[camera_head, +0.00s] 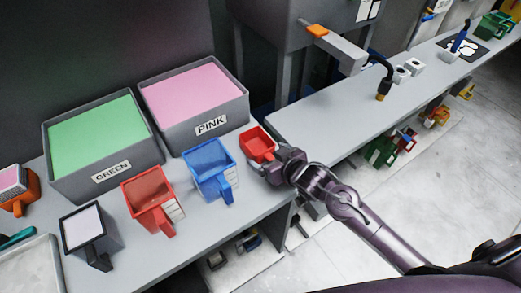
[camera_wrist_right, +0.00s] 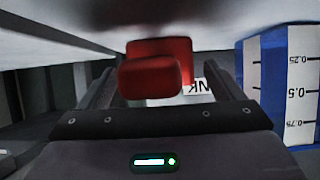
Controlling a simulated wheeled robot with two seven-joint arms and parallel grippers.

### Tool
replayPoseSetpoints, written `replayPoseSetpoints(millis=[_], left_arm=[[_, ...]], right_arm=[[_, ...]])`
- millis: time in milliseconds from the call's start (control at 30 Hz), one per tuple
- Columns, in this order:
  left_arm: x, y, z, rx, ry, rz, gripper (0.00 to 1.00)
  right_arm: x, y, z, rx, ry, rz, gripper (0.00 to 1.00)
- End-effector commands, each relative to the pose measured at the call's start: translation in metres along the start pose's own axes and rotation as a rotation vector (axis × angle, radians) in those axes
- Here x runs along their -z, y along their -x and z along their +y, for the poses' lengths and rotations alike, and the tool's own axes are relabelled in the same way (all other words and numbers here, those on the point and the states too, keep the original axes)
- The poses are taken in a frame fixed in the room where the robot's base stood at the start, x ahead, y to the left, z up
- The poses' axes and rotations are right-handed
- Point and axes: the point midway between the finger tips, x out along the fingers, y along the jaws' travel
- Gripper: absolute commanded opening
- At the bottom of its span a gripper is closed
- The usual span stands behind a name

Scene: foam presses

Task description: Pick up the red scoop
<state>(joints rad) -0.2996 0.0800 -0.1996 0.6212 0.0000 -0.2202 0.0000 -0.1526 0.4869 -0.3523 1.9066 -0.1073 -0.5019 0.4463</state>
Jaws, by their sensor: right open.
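A small red scoop (camera_head: 258,141) sits at the right end of the near bench, beside the blue jug. My right gripper (camera_head: 272,165) is right at its near side, low over the bench edge. In the right wrist view the scoop's red handle (camera_wrist_right: 150,78) shows between the two spread fingers, with gaps on both sides. The jaws are open; how deep the handle sits between them is hard to tell. The gripper hides part of the scoop in the head view. My left gripper is not in view.
A blue measuring jug (camera_head: 209,168) stands close left of the scoop, and a larger red jug (camera_head: 150,196) farther left. Behind are bins labelled GREEN (camera_head: 103,178) and PINK (camera_head: 211,125). A second bench (camera_head: 345,115) runs off right.

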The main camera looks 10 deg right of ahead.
Motion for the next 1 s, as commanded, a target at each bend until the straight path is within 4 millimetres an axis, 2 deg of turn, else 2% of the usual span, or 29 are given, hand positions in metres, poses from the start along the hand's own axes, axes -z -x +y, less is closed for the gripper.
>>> replayPoseSetpoints(millis=[133, 467, 767, 1000], left_arm=[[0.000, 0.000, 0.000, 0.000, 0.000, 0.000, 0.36], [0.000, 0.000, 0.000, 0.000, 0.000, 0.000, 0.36], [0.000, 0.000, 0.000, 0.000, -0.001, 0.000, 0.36], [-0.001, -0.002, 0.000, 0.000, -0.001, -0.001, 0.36]], right_arm=[[-0.001, 0.000, 0.000, 0.000, 0.000, -0.001, 0.86], [-0.001, 0.000, 0.000, 0.000, 0.000, -0.001, 0.43], [0.002, 0.002, 0.000, 0.000, 0.000, 0.000, 0.43], [0.025, 0.014, 0.000, 0.000, 0.002, 0.004, 0.43]])
